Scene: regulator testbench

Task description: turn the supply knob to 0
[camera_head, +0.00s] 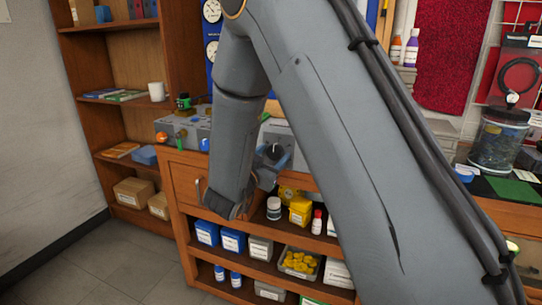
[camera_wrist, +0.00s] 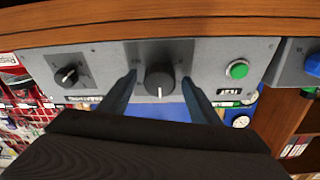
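A grey panel (camera_wrist: 205,55) fills the upper part of the wrist view. A large black knob (camera_wrist: 159,80) with a white pointer mark sits at its middle; the mark faces the bottom of the picture. A smaller black knob (camera_wrist: 67,76) is on the panel's left part. The labels are too small to read, so I cannot tell which is the supply knob. My gripper (camera_wrist: 159,88) is open, with one finger on each side of the large knob and visible gaps between. In the head view my gripper (camera_head: 272,160) is at the bench front, partly hidden by my arm.
A blue knob (camera_wrist: 313,65) is on a separate unit farther right. The wooden bench edge (camera_wrist: 60,36) runs along the panel. Shelves (camera_head: 130,104) stand at the left.

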